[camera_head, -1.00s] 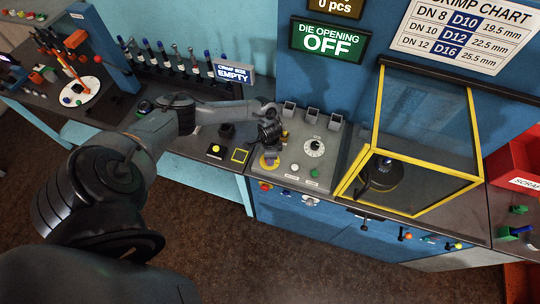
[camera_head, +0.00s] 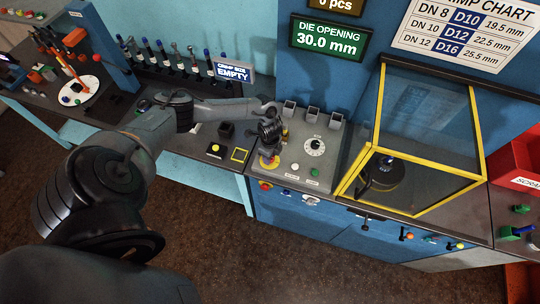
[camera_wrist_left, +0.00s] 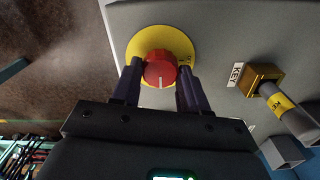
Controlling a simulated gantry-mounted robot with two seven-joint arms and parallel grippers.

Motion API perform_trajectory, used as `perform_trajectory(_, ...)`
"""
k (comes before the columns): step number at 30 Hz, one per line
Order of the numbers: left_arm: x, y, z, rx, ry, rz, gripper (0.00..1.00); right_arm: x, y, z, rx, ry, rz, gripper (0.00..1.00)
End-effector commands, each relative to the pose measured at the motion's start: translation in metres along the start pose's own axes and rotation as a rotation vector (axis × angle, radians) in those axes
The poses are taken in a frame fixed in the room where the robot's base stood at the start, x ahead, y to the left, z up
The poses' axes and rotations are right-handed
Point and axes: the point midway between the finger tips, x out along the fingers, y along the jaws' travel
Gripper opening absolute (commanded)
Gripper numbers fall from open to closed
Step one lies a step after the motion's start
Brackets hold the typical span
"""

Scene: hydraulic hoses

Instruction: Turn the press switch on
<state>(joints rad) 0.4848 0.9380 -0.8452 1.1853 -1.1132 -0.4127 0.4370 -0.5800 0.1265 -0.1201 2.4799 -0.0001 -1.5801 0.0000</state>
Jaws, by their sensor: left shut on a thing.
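The press switch is a red knob (camera_wrist_left: 160,68) with a white mark on a round yellow plate (camera_wrist_left: 148,38), set on the grey control panel. In the head view only the yellow plate (camera_head: 265,165) shows, partly behind my gripper. My left gripper (camera_wrist_left: 157,84) is shut on the red knob, one finger on each side. In the head view my left gripper (camera_head: 269,153) points down at the panel's left part. My right gripper is not in view.
A brass key switch with a yellow tag (camera_wrist_left: 290,112) stands beside the knob. The panel (camera_head: 318,170) also carries a dial (camera_head: 315,147) and white and green buttons. A yellow-framed guard (camera_head: 425,140) stands to the right. A red bin (camera_head: 515,165) is at the far right.

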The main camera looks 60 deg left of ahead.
Motion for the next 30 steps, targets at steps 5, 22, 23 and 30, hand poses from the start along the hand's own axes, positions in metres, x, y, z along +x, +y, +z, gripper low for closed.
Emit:
perform_trajectory(5, -0.0013, -0.0002, -0.0013, 0.012, 0.003, 0.000, 0.13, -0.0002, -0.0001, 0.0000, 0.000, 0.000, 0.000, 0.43)
perform_trajectory(22, -0.0006, 0.0001, -0.0007, 0.009, 0.001, 0.001, 0.69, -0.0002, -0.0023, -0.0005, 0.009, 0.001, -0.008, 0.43)
perform_trajectory(23, -0.0005, 0.0001, -0.0007, 0.009, 0.001, 0.001, 0.69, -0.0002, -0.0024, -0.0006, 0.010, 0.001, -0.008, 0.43)
perform_trajectory(30, -0.0068, -0.0003, 0.0001, 0.008, 0.001, 0.000, 0.69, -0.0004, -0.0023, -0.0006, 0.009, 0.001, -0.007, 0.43)
